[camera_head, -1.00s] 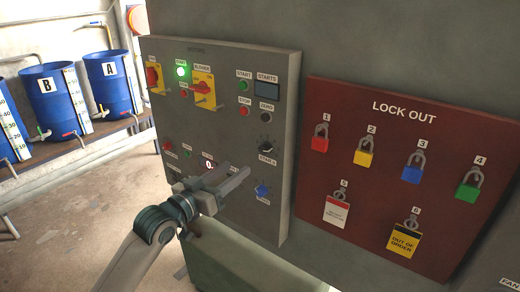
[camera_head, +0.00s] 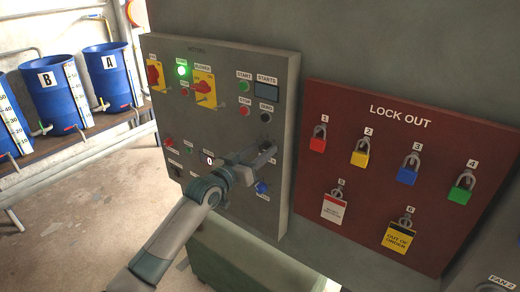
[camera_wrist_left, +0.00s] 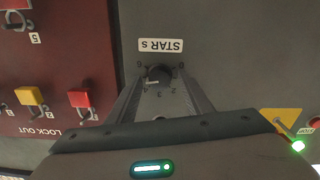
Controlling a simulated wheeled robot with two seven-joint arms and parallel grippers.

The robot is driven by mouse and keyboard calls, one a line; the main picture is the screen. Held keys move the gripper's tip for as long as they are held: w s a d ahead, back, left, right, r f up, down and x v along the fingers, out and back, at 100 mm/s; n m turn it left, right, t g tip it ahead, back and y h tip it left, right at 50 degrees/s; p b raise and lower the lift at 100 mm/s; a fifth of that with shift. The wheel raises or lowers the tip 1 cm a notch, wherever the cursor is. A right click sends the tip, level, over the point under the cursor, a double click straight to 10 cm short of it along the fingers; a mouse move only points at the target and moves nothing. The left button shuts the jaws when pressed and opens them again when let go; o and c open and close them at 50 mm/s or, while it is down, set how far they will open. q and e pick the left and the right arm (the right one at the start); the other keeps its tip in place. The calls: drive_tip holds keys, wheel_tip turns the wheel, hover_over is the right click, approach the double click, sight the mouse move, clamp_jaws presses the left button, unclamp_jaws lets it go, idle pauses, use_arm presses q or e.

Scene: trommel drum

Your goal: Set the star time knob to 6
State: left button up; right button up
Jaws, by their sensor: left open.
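The star time knob (camera_wrist_left: 158,75) is a small dark round knob on the grey control panel, under a "STAR s" label that shows upside down in the left wrist view. Small numbers ring it, and a pale mark shows at its lower left there; I cannot read its setting surely. My left gripper (camera_head: 268,156) is open in front of the panel. In the left wrist view its two fingers (camera_wrist_left: 160,84) stand on either side of the knob; I cannot tell whether they touch it. In the head view the gripper hides most of the knob. My right gripper is not in view.
A blue knob (camera_head: 262,187) sits just below my left gripper on the grey panel (camera_head: 225,125). Buttons and yellow-backed switches (camera_head: 204,87) are above and left. A red lock-out board (camera_head: 385,190) with padlocks hangs at the right. Blue barrels (camera_head: 55,98) stand at the far left.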

use_arm(q)
drive_tip(key=c, duration=1.1)
drive_tip(key=shift+o, duration=0.2)
drive_tip(key=shift+m, duration=0.3)
drive_tip(key=m+b, duration=0.2)
drive_tip(key=m, duration=0.1)
drive_tip(key=shift+d+m+b, duration=0.1)
drive_tip(key=shift+m+b, duration=0.3)
drive_tip(key=shift+m, duration=1.8)
